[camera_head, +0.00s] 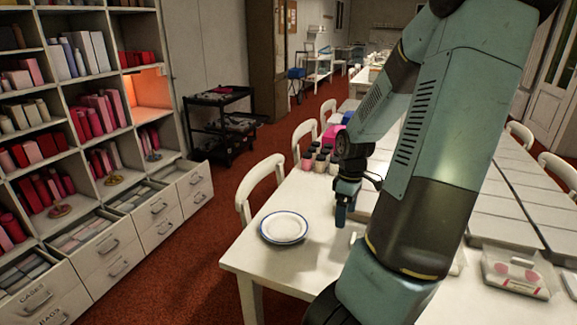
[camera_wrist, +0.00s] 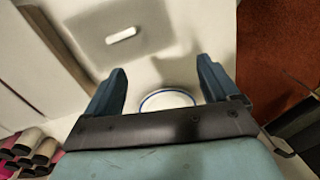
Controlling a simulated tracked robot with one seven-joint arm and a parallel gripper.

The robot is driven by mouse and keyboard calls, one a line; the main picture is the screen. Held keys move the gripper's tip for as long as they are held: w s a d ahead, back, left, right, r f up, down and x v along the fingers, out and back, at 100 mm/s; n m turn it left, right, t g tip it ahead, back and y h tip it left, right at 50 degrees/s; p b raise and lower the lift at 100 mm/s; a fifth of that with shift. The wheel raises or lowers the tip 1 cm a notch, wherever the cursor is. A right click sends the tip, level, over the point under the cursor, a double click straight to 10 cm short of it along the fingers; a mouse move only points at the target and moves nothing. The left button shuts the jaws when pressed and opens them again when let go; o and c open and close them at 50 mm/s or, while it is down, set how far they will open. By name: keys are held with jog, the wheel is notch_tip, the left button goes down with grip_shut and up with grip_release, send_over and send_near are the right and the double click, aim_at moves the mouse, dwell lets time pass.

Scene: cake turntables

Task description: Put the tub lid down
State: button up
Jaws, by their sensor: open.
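My gripper (camera_head: 341,214) points down over the near end of the white table. In the wrist view its two blue fingers (camera_wrist: 161,68) stand wide apart with nothing gripped between them. A round white dish-like thing with a blue rim (camera_head: 284,228) lies flat on the table, left of my gripper in the head view. It also shows partly in the wrist view (camera_wrist: 168,101), its lower part hidden by the gripper body. A small white rounded bar (camera_wrist: 121,35) lies beyond the fingers in the wrist view. I cannot tell whether either is the tub lid.
Several dark-capped jars (camera_head: 320,158) and a pink item (camera_head: 331,133) stand behind my gripper. A clear package (camera_head: 517,270) lies at the right. White chairs (camera_head: 262,190) line the table's left side. The table front-left is clear around the blue-rimmed thing.

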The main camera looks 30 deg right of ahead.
jog(key=s+a+r+m+t, duration=0.2)
jog(key=s+a+r, duration=0.1)
jog(key=a+r, duration=0.5)
jog(key=s+a+r+m+t, duration=0.2)
jog(key=s+a+r, duration=0.1)
jog(key=a+r, duration=0.5)
jog(key=s+a+r+m+t, duration=0.2)
jog(key=s+a+r, duration=0.1)
jog(key=a+r, duration=0.5)
jog(key=shift+s+r+h, duration=0.25)
jog(key=shift+r+h, duration=0.05)
jog(key=shift+r, duration=0.25)
